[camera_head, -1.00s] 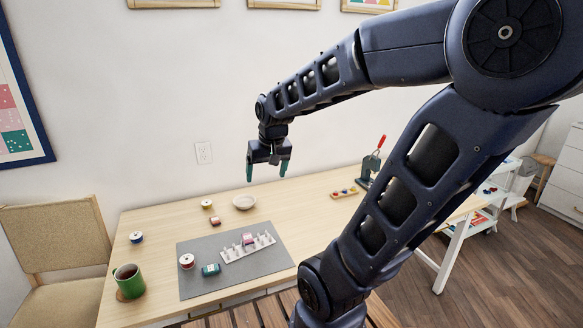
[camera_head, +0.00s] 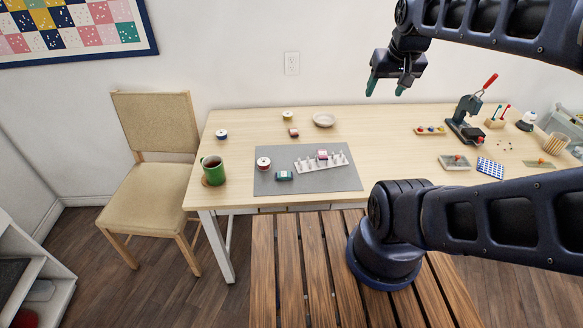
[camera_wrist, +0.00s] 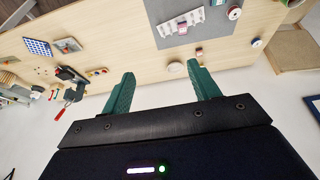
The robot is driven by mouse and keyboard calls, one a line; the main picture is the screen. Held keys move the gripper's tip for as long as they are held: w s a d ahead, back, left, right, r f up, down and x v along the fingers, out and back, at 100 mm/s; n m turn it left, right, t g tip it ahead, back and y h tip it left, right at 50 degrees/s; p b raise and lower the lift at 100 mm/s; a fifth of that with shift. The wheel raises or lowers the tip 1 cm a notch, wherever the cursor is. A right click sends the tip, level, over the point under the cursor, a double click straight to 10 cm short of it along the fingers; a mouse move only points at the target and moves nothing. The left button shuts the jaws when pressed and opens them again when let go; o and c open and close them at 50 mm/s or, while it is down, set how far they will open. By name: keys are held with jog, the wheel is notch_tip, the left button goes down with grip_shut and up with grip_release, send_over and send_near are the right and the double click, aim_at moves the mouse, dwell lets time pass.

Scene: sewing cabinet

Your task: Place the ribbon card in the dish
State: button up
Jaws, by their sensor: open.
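The dish (camera_head: 323,119) is a shallow pale round bowl near the table's back edge; it also shows in the wrist view (camera_wrist: 175,67). Small wound blocks lie nearby: a teal one (camera_head: 284,176) on the grey mat, a red-and-white one (camera_head: 293,132) left of the dish, and a pink-red one (camera_head: 322,155) on the white peg rack. I cannot tell which is the ribbon card. My gripper (camera_head: 387,88) is open and empty, raised above the back of the table, right of the dish in the head view. It also shows in the wrist view (camera_wrist: 160,88).
The grey mat (camera_head: 350,181) bears the peg rack (camera_head: 310,167) and a red spool (camera_head: 264,163). A green mug (camera_head: 213,170) stands left. Blue (camera_head: 222,134) and yellow (camera_head: 288,116) spools stand behind. A press (camera_head: 466,120) stands right. A chair (camera_head: 155,130) is left of the table.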

jog(key=w+a+f+n+g, duration=0.2)
jog(key=w+a+f+n, duration=0.25)
jog(key=w, duration=0.45)
jog(key=n+g+h, duration=0.3)
jog(key=n+h, duration=0.2)
jog(key=n, duration=0.9)
send_over(284, 174)
jog(key=a, duration=0.2)
jog(key=shift+m, duration=0.25)
jog(key=f, duration=3.3)
jog(key=shift+w+a+f, duration=0.1)
jog(key=shift+w+a, duration=0.05)
jog(key=shift+w, duration=0.05)
jog(key=shift+y, duration=0.3)
jog(key=shift+x, duration=2.7)
jog(key=shift+a, duration=0.1)
jog(key=shift+c, duration=0.2)
